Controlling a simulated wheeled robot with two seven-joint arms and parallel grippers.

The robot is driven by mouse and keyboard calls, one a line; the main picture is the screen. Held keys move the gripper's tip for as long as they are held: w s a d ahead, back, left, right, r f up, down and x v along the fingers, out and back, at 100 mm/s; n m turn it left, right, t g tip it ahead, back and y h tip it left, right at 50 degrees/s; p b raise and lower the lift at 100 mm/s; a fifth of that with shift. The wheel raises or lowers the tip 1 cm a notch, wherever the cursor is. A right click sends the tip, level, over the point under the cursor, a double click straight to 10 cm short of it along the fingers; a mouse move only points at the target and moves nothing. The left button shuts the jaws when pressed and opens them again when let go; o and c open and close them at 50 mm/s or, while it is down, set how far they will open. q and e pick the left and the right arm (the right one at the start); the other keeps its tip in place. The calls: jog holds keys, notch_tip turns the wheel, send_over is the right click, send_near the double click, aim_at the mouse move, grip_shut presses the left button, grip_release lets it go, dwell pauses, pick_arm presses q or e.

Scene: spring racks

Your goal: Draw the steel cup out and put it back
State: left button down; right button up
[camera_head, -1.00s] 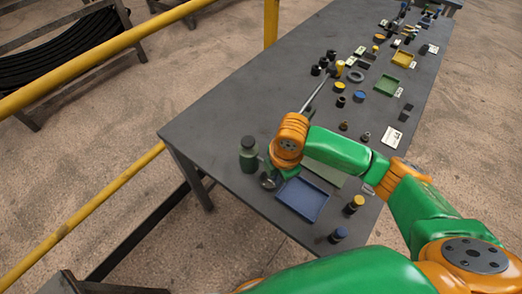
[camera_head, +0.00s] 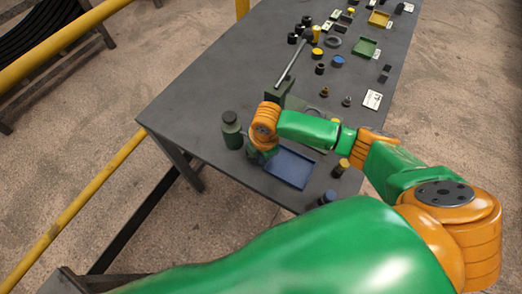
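I cannot make out the steel cup for certain in the head view. My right arm comes in from the right, and its orange wrist (camera_head: 265,120) hangs over the near end of the grey table (camera_head: 205,85). My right gripper (camera_head: 258,154) is below the wrist, between a dark green bottle (camera_head: 231,131) and a blue tray (camera_head: 290,168). Its fingers are small and mostly hidden, so I cannot tell their opening or whether they hold anything. My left gripper is out of view.
A dark block with a yellow top (camera_head: 341,167) stands right of the blue tray. A metal rod (camera_head: 292,64) lies beyond the wrist. A green tray (camera_head: 365,47), a white card (camera_head: 372,99) and several small parts are farther back. Yellow rails (camera_head: 65,29) run along the left.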

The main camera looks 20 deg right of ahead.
jog(key=shift+w+f, duration=0.1)
jog(key=shift+f, duration=0.05)
grip_shut()
dwell(1.5)
